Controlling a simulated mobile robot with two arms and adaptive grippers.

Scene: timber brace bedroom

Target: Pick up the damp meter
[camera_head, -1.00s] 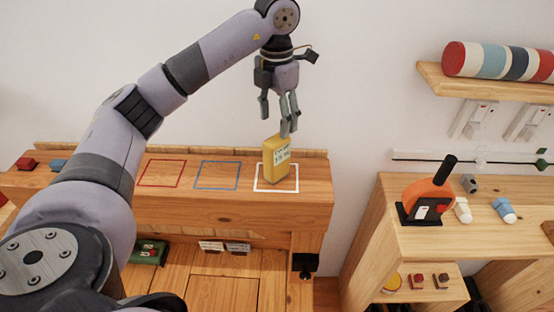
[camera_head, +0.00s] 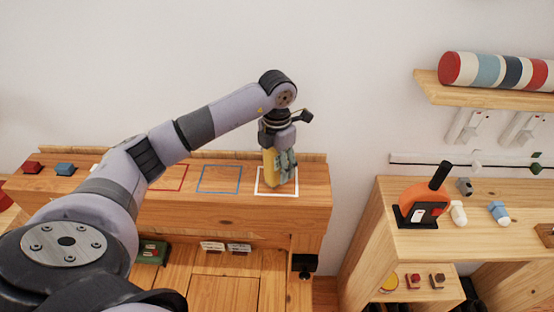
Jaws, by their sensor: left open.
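The damp meter (camera_head: 269,168) is a yellow box-shaped device standing upright in the white square outline (camera_head: 262,193) on the wooden shelf top at the left. My left gripper (camera_head: 286,164) is lowered over it from above, with its fingers open at the meter's right and front side. The fingers hide most of the meter's face, and I cannot tell whether they touch it. My right gripper is not in view.
Red (camera_head: 170,178) and blue (camera_head: 219,179) outlines on the same top are empty. Small red (camera_head: 31,167) and blue (camera_head: 64,169) blocks sit at its left end. At the right, a wooden bench (camera_head: 460,243) carries an orange tool (camera_head: 424,205). A striped roll (camera_head: 500,68) lies on a wall shelf.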

